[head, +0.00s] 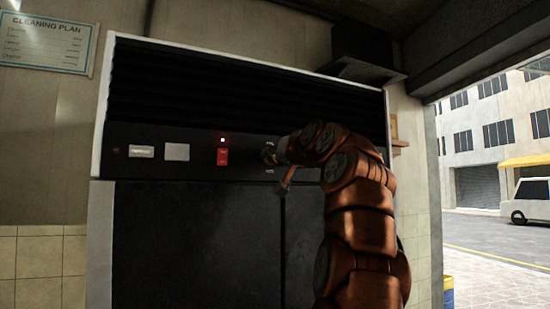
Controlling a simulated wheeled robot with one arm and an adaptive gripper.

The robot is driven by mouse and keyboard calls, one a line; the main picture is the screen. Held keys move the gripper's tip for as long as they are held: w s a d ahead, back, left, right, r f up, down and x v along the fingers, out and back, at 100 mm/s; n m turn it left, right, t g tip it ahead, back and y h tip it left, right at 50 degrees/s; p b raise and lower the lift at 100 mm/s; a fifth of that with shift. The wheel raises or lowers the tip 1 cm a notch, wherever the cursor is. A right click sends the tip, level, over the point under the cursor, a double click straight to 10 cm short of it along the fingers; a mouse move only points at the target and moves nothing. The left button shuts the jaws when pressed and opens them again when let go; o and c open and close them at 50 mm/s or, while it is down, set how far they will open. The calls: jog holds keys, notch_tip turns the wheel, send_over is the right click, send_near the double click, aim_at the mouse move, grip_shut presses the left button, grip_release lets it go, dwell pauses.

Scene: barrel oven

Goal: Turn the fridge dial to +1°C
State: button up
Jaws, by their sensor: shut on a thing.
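The fridge (200,240) is a tall dark cabinet with a pale frame and a black control panel across its upper part. My copper-coloured arm reaches up from the lower right to this panel. My gripper (270,154) is at the panel, right of the red switch, and is shut on the dial. The dial is mostly hidden by the gripper, so its pointer cannot be read. Small pale marks (269,170) show on the panel just below the gripper, too small to read.
A red switch (222,157) with a lit red light (222,140) above it sits left of my gripper. Two pale plates (177,152) are further left. A dark box (362,45) is at the cabinet's upper right. An opening to the street is at right.

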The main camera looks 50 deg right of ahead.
jog(key=shift+m, duration=0.5)
jog(key=shift+a+r+m+p, duration=0.1)
jog(key=shift+m+p, duration=1.6)
jog(key=shift+m, duration=1.5)
jog(key=o, duration=1.1)
jog(key=shift+o, duration=0.2)
